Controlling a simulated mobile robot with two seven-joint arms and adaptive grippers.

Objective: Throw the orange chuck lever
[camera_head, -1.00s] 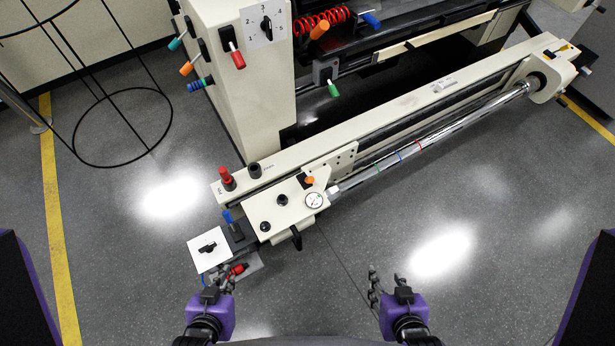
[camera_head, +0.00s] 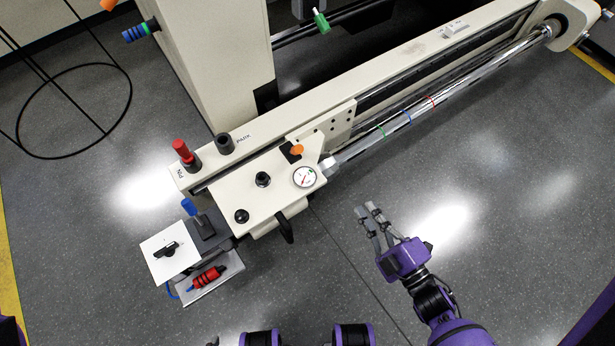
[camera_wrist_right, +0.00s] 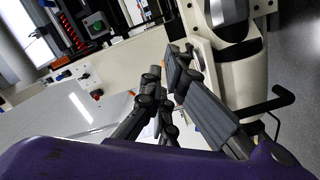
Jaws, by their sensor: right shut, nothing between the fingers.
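The orange chuck lever (camera_head: 297,150) stands on a dark slot on top of the cream carriage (camera_head: 240,190), beside a round gauge (camera_head: 304,177). My right gripper (camera_head: 368,210) is over the floor, right of and nearer than the carriage, apart from the lever. Its fingers are together and empty. In the right wrist view its dark fingers (camera_wrist_right: 170,75) fill the middle, and I cannot make out the lever for certain there. My left gripper is not in view.
A red knob (camera_head: 186,154) and a black post (camera_head: 224,143) stand behind the carriage. A black handle (camera_head: 284,228) sticks out of its front. A chrome bar (camera_head: 440,105) runs to the far right. The floor (camera_head: 480,230) around my right gripper is clear.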

